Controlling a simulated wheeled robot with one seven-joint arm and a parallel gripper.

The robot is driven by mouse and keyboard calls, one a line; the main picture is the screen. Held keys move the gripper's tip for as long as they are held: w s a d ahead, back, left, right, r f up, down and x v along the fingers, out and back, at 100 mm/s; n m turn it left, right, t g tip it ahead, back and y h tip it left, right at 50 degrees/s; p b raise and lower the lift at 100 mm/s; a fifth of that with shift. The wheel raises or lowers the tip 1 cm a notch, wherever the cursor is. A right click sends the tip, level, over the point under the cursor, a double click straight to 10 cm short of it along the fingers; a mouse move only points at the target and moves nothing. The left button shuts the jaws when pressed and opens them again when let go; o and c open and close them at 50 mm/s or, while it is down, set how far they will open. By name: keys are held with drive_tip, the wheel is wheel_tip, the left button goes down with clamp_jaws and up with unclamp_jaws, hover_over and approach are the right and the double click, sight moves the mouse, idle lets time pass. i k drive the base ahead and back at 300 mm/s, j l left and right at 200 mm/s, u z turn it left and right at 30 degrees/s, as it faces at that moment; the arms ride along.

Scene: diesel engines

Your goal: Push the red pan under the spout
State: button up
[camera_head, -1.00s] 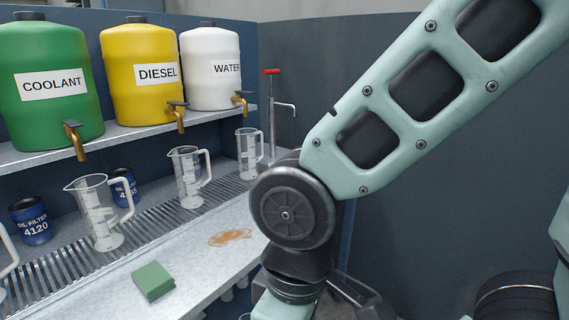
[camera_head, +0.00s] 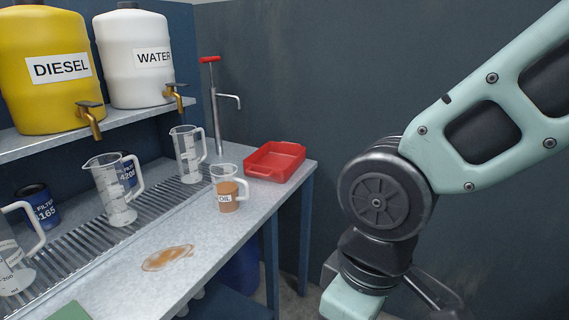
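The red pan (camera_head: 275,161) is a shallow rectangular tray at the far right end of the metal counter, close to its edge. A pump (camera_head: 215,110) with a red handle stands just left of and behind the pan, its thin spout (camera_head: 231,98) curving out to the right. Whether the spout is over the pan is hard to tell; the pan looks in front and to the right of it. My arm is at the right, off the counter. The dark part at its lower end near the bottom edge may be my gripper; its fingers cannot be made out.
A measuring cup (camera_head: 227,188) labelled OIL, holding brown liquid, stands just in front of the pan. Clear jugs (camera_head: 114,190) stand along the drain grate. A brown spill (camera_head: 168,257) lies on the counter (camera_head: 207,243). Diesel (camera_head: 48,72) and water (camera_head: 135,60) tanks sit on the shelf above.

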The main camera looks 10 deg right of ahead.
sight(275, 162)
drive_tip(key=i+l+u, duration=0.45)
drive_tip(key=i+l, duration=0.15)
drive_tip(key=i+l+u, duration=0.5)
drive_tip(key=i+l, duration=0.2)
drive_tip(key=l, duration=0.15)
